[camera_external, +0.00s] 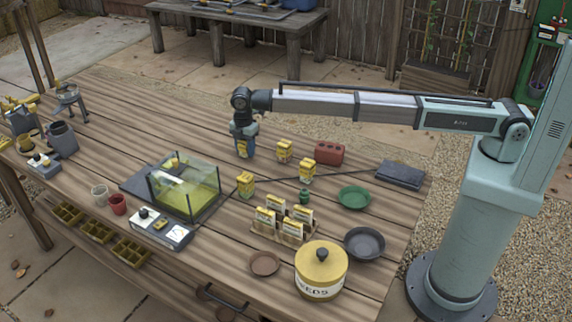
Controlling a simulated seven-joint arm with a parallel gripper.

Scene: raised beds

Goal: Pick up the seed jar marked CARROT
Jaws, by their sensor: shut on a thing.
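Several small yellow-lidded jars with pale labels stand on the wooden table: one (284,152) right of my gripper, one (307,170) farther right and nearer, and one (245,185) beside the glass tank. Their labels are too small to read, so I cannot tell which is marked CARROT. My gripper (243,149) points down above the table's far middle. It is shut on another yellow jar (242,151), mostly covered by the fingers. Whether this jar touches the table or hangs just above it I cannot tell.
A glass tank (207,187) with yellow contents stands at the middle.

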